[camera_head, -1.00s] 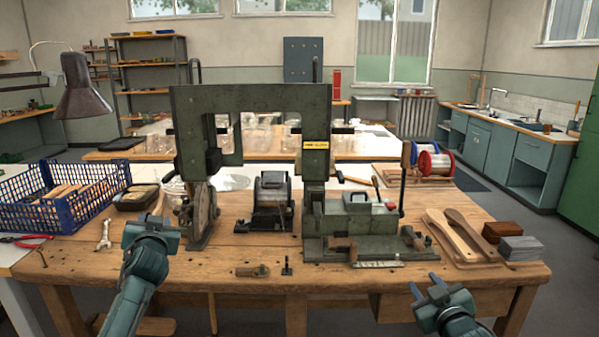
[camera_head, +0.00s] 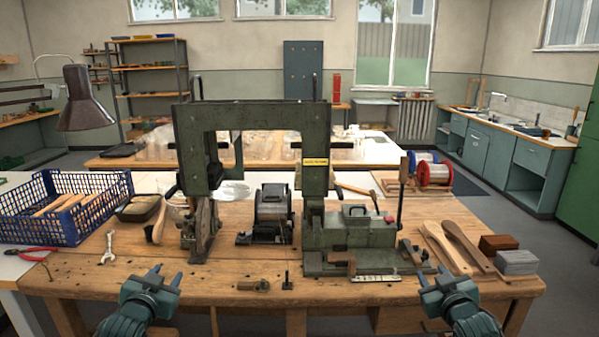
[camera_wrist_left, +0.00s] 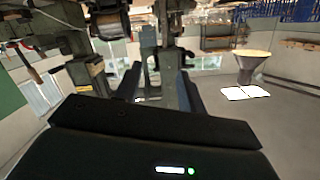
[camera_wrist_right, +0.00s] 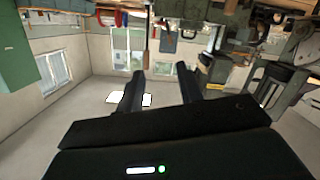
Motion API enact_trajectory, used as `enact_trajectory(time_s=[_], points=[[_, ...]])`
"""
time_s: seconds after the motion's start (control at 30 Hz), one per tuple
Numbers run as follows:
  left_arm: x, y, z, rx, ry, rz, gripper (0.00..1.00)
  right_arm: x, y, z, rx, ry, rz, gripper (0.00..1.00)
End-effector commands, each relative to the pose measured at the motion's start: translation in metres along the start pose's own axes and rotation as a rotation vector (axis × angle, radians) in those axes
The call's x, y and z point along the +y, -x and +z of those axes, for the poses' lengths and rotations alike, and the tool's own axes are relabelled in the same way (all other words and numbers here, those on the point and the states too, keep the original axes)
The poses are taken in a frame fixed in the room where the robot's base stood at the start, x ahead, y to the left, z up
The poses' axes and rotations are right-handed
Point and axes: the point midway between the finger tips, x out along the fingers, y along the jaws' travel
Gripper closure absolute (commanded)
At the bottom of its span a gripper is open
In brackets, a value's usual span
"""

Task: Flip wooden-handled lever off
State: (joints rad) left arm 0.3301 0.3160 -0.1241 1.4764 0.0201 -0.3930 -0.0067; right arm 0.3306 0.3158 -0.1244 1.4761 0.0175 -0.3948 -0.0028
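A green bench machine (camera_head: 320,135) stands on the wooden workbench. I cannot tell which is the task's lever. My left gripper (camera_head: 165,279) is open and empty at the bench's front edge, left of the machine. My right gripper (camera_head: 431,276) is open and empty at the front edge, right of the machine. Neither touches anything.
A small wooden-handled piece (camera_head: 252,285) and a black peg (camera_head: 287,281) sit at the front edge between my grippers. A blue crate (camera_head: 65,222), a wrench (camera_head: 107,246) and red pliers (camera_head: 32,251) lie left. Wooden brush bodies (camera_head: 449,249) and blocks (camera_head: 515,263) lie right.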

Motion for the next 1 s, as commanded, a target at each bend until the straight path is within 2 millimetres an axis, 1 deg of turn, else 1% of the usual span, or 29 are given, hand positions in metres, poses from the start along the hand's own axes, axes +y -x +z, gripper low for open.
enact_trajectory(time_s=[0.03, 0.07, 0.1, 0.17, 0.2, 0.27, 0.3, 0.37, 0.4, 0.43, 0.5, 0.6, 0.7, 0.77, 0.87, 1.0], points=[[0.020, 0.014, 0.021, -0.026, 0.005, 0.031, 0.60, -0.020, 0.014, 0.021, -0.026, -0.004, -0.031, 0.64], [0.031, 0.022, 0.032, -0.039, 0.008, 0.048, 0.60, -0.031, 0.022, 0.032, -0.039, -0.007, -0.048, 0.64], [0.047, 0.035, 0.046, -0.057, 0.013, 0.073, 0.60, -0.047, 0.035, 0.046, -0.057, -0.012, -0.072, 0.64], [0.071, 0.057, 0.069, -0.087, 0.023, 0.112, 0.60, -0.071, 0.057, 0.070, -0.087, -0.022, -0.112, 0.64], [0.088, 0.075, 0.085, -0.110, 0.034, 0.140, 0.60, -0.088, 0.075, 0.085, -0.109, -0.032, -0.140, 0.64], [0.114, 0.106, 0.107, -0.146, 0.053, 0.182, 0.60, -0.114, 0.106, 0.107, -0.145, -0.051, -0.183, 0.64], [0.131, 0.128, 0.120, -0.170, 0.068, 0.211, 0.60, -0.131, 0.129, 0.120, -0.169, -0.066, -0.211, 0.64], [0.154, 0.164, 0.137, -0.208, 0.095, 0.251, 0.60, -0.154, 0.164, 0.138, -0.207, -0.093, -0.251, 0.64], [0.167, 0.187, 0.146, -0.232, 0.113, 0.274, 0.60, -0.167, 0.187, 0.147, -0.231, -0.111, -0.275, 0.64], [0.176, 0.203, 0.152, -0.250, 0.128, 0.290, 0.60, -0.175, 0.203, 0.152, -0.249, -0.126, -0.291, 0.64], [0.193, 0.239, 0.162, -0.288, 0.160, 0.322, 0.60, -0.193, 0.239, 0.162, -0.286, -0.158, -0.323, 0.64], [0.209, 0.279, 0.168, -0.331, 0.199, 0.352, 0.60, -0.209, 0.279, 0.169, -0.329, -0.197, -0.353, 0.64], [0.218, 0.303, 0.170, -0.358, 0.224, 0.369, 0.60, -0.217, 0.303, 0.171, -0.357, -0.223, -0.369, 0.64], [0.220, 0.311, 0.171, -0.367, 0.233, 0.374, 0.60, -0.220, 0.311, 0.171, -0.366, -0.231, -0.375, 0.64], [0.222, 0.317, 0.171, -0.373, 0.239, 0.377, 0.60, -0.222, 0.317, 0.172, -0.372, -0.237, -0.378, 0.64], [0.222, 0.316, 0.171, -0.373, 0.238, 0.377, 0.60, -0.222, 0.316, 0.172, -0.372, -0.236, -0.378, 0.64]])
